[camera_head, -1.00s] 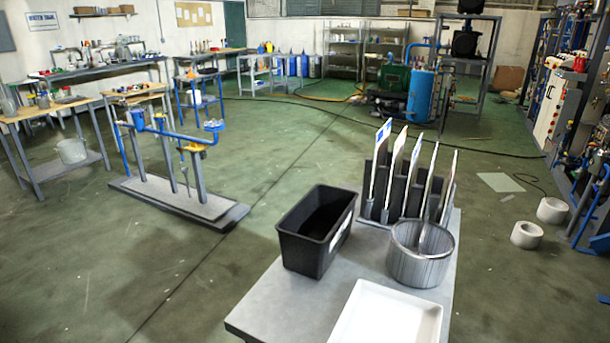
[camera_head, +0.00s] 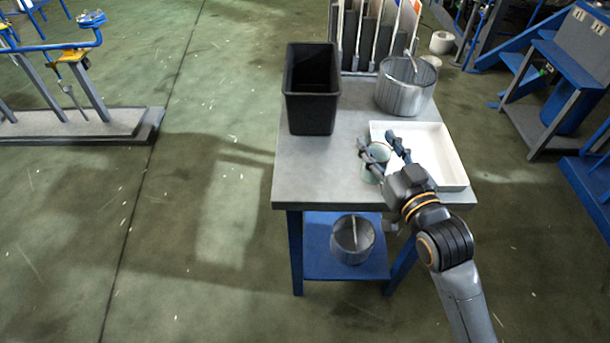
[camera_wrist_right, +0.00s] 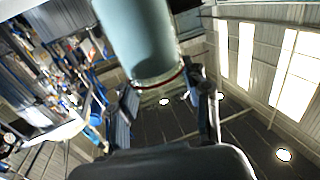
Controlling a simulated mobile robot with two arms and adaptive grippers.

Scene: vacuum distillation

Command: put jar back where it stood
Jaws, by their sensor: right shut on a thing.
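The jar (camera_head: 378,154) is a small pale grey-green cylinder at the table's front half, by the left edge of the white tray. My right gripper (camera_head: 377,142) is shut on it, with its dark fingers partly covering it. In the right wrist view the jar (camera_wrist_right: 140,38) is a large grey-blue cylinder with a thin red line near its rim, between the two fingers (camera_wrist_right: 165,95). I cannot tell whether the jar touches the table. My left gripper is not in view.
The grey table (camera_head: 325,170) has a white tray (camera_head: 452,158) at right, a black bin (camera_head: 311,115) at back left and a metal pot (camera_head: 405,98) at back right. A rack (camera_head: 365,55) of upright plates stands behind. Another pot (camera_head: 352,240) is on the blue lower shelf (camera_head: 315,262). The front left tabletop is clear.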

